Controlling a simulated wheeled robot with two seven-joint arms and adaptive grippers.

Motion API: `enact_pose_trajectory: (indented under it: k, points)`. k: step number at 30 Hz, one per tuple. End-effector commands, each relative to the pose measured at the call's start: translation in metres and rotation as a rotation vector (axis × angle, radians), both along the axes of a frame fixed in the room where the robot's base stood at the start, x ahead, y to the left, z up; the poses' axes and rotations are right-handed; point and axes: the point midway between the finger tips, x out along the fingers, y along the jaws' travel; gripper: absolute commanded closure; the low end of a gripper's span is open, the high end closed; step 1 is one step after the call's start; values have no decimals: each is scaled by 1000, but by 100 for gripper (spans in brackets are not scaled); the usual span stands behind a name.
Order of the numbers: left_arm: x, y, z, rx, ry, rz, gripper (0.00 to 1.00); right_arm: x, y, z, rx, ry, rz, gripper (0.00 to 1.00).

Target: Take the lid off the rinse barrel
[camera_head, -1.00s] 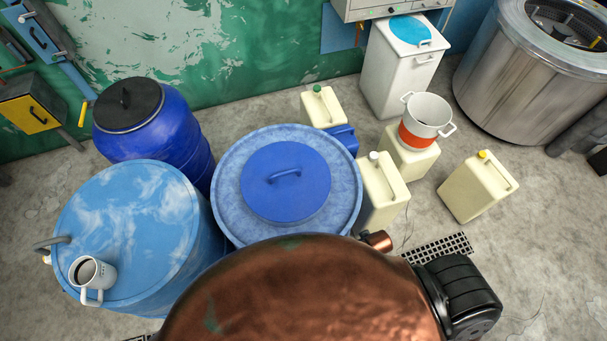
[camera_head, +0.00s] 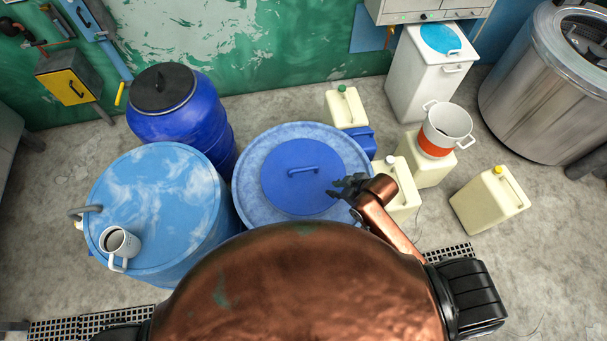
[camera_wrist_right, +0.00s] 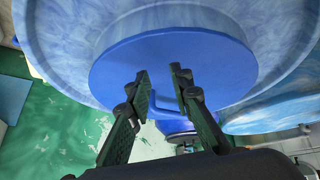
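A round blue lid (camera_head: 290,192) with a raised bar handle (camera_head: 303,170) lies flat on the mottled blue barrel (camera_head: 248,163) in the middle of the head view. My right gripper (camera_head: 347,186) is over the lid's right edge, to the right of the handle. In the right wrist view the gripper (camera_wrist_right: 159,73) is open, its two fingers apart and pointing at the lid (camera_wrist_right: 205,55). The handle (camera_wrist_right: 163,106) shows between the fingers, partly hidden, and looks ungripped. My left gripper is not in view.
A dark blue barrel with a black lid (camera_head: 161,88) is behind. Jerrycans (camera_head: 346,107) and a white pot (camera_head: 447,123) crowd the right side. Bare floor (camera_head: 545,255) lies far right.

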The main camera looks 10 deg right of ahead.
Motion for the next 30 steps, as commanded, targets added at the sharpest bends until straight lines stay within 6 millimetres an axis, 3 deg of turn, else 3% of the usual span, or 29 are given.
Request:
enact_pose_trajectory:
  k: [3,8,13,20,30]
  points:
    - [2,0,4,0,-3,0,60,30,36,23,-32,-66,227,80]
    - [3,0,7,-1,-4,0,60,52,66,42,-95,-115,515,80]
    - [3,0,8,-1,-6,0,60,69,66,49,-155,-127,687,80]
    - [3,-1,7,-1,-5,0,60,82,59,50,-185,-128,759,80]
    - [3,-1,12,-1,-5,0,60,92,75,23,-183,-127,761,80]
